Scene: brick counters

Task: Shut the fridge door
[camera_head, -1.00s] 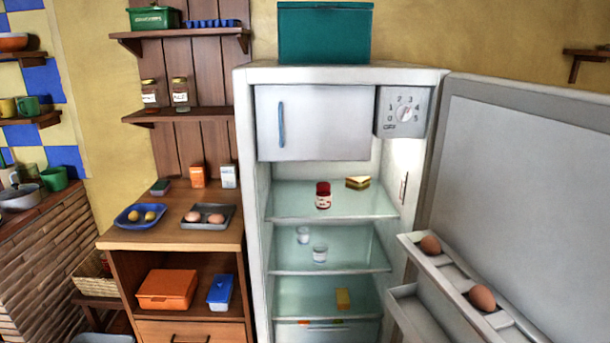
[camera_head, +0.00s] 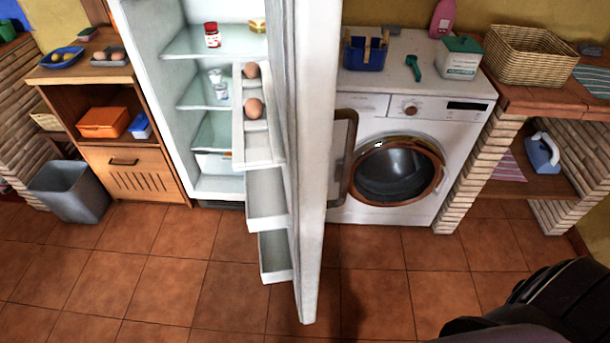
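The white fridge (camera_head: 140,75) stands left of centre with its inside showing. Its door (camera_head: 312,190) is open and points toward me, seen almost edge-on. The door's handle (camera_head: 345,155) is on its right, outer side. Eggs (camera_head: 252,107) sit in the upper door rack, with empty racks below. A red-lidded jar (camera_head: 212,35) and small glasses stand on the fridge shelves. A dark part of my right arm shows at the bottom right corner. Neither gripper's fingers can be seen.
A washing machine (camera_head: 410,130) stands right of the door. A wooden cabinet (camera_head: 120,165) and a grey bin (camera_head: 68,190) stand left of the fridge. The tiled floor (camera_head: 150,290) in front is clear. A brick counter (camera_head: 560,100) is at the right.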

